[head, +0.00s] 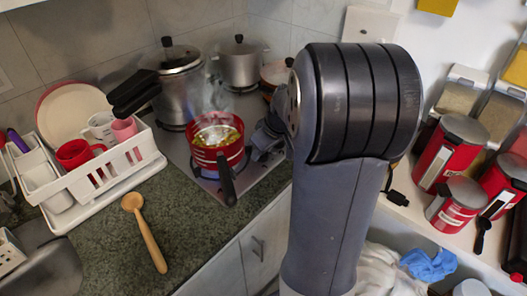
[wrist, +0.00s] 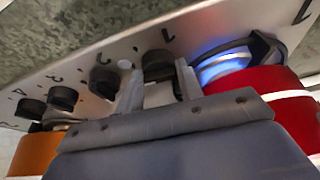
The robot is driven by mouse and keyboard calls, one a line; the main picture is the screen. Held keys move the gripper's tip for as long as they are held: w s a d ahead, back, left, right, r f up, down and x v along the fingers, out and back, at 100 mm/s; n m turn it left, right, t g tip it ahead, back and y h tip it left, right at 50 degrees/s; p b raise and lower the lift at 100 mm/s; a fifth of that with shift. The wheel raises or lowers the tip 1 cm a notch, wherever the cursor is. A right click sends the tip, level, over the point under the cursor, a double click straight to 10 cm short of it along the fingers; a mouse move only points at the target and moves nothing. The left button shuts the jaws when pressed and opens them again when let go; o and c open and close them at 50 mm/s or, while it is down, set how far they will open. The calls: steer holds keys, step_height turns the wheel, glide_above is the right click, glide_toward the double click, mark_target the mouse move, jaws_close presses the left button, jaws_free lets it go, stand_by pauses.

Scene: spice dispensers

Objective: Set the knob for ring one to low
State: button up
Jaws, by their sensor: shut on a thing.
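The stove's metal panel (wrist: 125,65) runs across the wrist view with a row of black knobs and printed numbers. My gripper (wrist: 158,82) has one finger on each side of a dark knob (wrist: 157,62), shut on it. A mark like a 1 is printed beside this knob. To its right a burner (wrist: 222,66) glows blue under a red pot (wrist: 268,88). In the head view my gripper (head: 266,138) is at the stove, right of the red pot (head: 217,152); its fingertips and the knobs cannot be made out there.
More knobs (wrist: 103,80) sit left of the held one, near an orange pot (wrist: 36,152). In the head view, steel pots (head: 182,92) stand behind the steaming red pot, whose black handle (head: 227,180) points forward. A dish rack (head: 98,190) and wooden spoon (head: 146,235) are left.

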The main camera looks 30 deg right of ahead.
steer(key=shift+m+h, duration=0.4)
steer(key=shift+m, duration=0.6)
steer(key=o, duration=1)
steer(key=v, duration=1)
steer(key=shift+s+r, duration=0.25)
steer(key=shift+r, duration=0.1)
steer(key=shift+a, duration=0.1)
